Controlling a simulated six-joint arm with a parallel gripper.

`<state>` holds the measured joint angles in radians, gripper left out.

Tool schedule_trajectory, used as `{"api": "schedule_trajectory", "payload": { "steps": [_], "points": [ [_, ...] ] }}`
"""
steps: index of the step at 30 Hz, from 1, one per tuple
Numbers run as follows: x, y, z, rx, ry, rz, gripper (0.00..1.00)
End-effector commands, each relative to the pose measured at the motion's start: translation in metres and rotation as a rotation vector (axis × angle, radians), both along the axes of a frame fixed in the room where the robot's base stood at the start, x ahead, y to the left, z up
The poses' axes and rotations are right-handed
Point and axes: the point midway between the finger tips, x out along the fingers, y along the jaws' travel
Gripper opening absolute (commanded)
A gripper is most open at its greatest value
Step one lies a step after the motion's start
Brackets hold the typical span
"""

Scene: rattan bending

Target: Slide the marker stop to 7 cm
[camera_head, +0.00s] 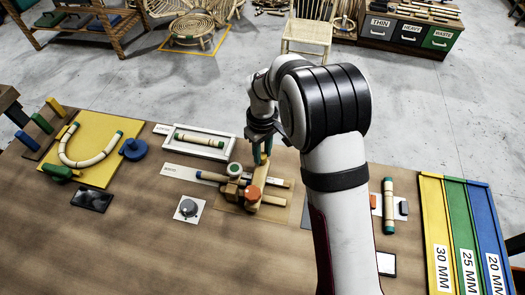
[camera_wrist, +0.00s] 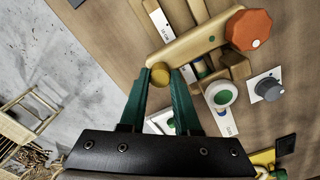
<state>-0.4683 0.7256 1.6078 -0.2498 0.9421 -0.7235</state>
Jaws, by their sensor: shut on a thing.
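My gripper (camera_head: 262,158) is over the bending jig at mid-table, its green fingers pointing down. In the wrist view, my gripper (camera_wrist: 163,78) is shut on a round tan peg (camera_wrist: 160,73) at the end of a wooden lever (camera_wrist: 192,43). An orange octagonal knob (camera_wrist: 250,30) sits at the lever's other end; the orange knob also shows in the head view (camera_head: 252,192). A white scale strip (camera_head: 185,174) runs under the jig; its markings are too small to read. I cannot tell which jig part is the marker stop.
A white ring with a green centre (camera_wrist: 221,95) and a grey dial (camera_head: 187,207) are close by. A white tray (camera_head: 200,142) with a rattan pole lies behind. A yellow board (camera_head: 92,125) with a bent pole is at left.

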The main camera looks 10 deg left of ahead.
Motion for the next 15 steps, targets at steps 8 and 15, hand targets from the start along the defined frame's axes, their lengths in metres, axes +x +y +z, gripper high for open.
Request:
{"api": "schedule_trajectory", "payload": {
  "steps": [8, 15],
  "points": [
    [0.001, 0.0, 0.001, 0.001, -0.002, 0.0, 0.0],
    [0.001, -0.017, 0.001, 0.001, -0.002, -0.003, 0.0]
  ]
}}
